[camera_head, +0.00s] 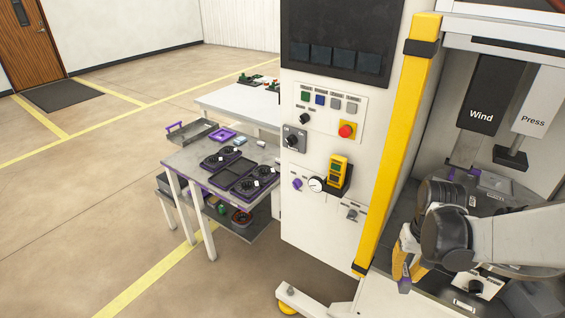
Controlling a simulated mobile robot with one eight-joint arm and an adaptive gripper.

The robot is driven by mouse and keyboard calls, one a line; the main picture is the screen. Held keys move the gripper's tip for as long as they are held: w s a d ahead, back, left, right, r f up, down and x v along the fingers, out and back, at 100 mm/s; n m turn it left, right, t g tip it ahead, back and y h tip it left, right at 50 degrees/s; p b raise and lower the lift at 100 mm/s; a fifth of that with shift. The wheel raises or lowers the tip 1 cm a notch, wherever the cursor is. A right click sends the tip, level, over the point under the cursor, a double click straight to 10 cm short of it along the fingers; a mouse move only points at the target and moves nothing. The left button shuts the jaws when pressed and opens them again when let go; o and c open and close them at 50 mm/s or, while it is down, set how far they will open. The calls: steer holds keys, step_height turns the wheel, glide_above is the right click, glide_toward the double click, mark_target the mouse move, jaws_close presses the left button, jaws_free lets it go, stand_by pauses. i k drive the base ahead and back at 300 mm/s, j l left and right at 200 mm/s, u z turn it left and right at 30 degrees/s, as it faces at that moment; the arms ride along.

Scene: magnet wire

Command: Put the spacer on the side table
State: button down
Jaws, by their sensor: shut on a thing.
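My gripper (408,264) is at the lower right, at the front of the machine's work bay, beside the yellow post. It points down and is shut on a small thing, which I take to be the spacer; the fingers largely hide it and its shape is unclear. A small purple and grey piece (404,284) shows at the fingers. The side table (190,160), grey-topped with pale legs, stands left of the machine, well away from my gripper.
Black trays with round parts (243,179) fill much of the side table's right half. A purple frame (222,135) and a grey tray (192,132) lie toward its back. The yellow post (395,140) and control cabinet (330,215) stand between the bay and the table.

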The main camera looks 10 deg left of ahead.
mark_target(189, 157)
steer(key=i+j+u, duration=0.1)
steer(key=u, duration=0.3)
steer(key=i+j+u, duration=0.1)
steer(key=j+u, duration=0.15)
steer(key=u, duration=0.2)
steer(key=i+j+u, duration=0.1)
steer(key=u, duration=0.3)
steer(key=i+u, duration=0.2)
steer(key=u, duration=0.2)
steer(key=i+j, duration=0.15)
steer(key=i, duration=0.35)
steer(key=i+j+u, duration=0.1)
steer(key=i, duration=0.45)
steer(key=i+j, duration=0.15)
steer(key=i, duration=0.35)
steer(key=i+z, duration=0.25)
steer(key=z, duration=0.15)
steer(key=i+z, duration=0.55)
steer(key=z, duration=0.2)
steer(key=i+l+u, duration=0.15)
steer(key=u, duration=0.35)
steer(key=i+l+u, duration=0.25)
steer(key=u, duration=0.25)
